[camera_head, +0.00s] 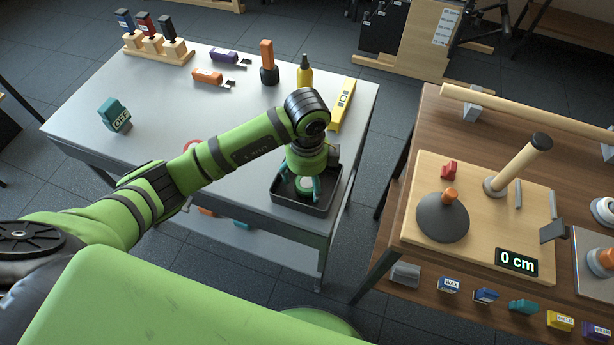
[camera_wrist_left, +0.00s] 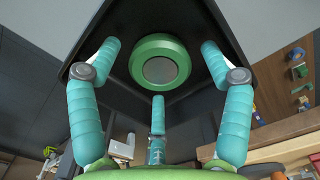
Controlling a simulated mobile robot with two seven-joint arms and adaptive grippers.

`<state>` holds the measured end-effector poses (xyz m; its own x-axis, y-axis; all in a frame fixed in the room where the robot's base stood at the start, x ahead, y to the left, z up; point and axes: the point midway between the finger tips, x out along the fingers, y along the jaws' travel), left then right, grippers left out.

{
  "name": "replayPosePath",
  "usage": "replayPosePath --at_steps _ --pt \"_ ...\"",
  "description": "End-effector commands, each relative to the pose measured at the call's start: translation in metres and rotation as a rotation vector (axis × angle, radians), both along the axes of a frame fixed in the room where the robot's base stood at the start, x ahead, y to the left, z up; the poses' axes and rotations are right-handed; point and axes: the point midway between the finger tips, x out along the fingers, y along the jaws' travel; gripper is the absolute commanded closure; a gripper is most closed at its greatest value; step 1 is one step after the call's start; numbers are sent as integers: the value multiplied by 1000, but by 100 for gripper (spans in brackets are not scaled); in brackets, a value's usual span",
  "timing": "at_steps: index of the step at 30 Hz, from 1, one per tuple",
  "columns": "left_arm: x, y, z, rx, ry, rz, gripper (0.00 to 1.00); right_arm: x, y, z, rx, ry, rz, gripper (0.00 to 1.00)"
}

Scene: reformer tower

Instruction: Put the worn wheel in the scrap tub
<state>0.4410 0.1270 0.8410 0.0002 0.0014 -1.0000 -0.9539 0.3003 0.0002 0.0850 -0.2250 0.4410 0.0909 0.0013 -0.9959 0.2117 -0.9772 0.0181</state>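A green wheel with a grey centre (camera_wrist_left: 160,62) shows against the dark floor of the black tub (camera_wrist_left: 125,88) in the left wrist view. In the head view the wheel (camera_head: 305,187) is a small pale and green shape inside the tub (camera_head: 322,207), at the near right corner of the grey table. My left gripper (camera_head: 304,186) points down into the tub. In the wrist view its teal fingers (camera_wrist_left: 158,75) are spread around the wheel, with gaps on both sides. My right gripper is not in view.
My left arm spans the grey table (camera_head: 160,100), partly hiding a red ring (camera_head: 192,146). A wooden bench (camera_head: 425,145) with a board is to the right, across a gap.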

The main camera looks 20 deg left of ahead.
Motion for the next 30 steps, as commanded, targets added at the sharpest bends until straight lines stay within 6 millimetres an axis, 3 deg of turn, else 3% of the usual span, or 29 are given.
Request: replayPosePath --at_steps 11,17,24,30 --pt "1 0 11 -1 -3 0 21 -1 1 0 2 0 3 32" --pt "2 0 50 -2 -7 -2 21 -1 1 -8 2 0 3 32" --pt "2 1 103 2 -6 -1 21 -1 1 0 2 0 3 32" --pt "1 0 121 2 -2 1 21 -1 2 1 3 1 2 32"
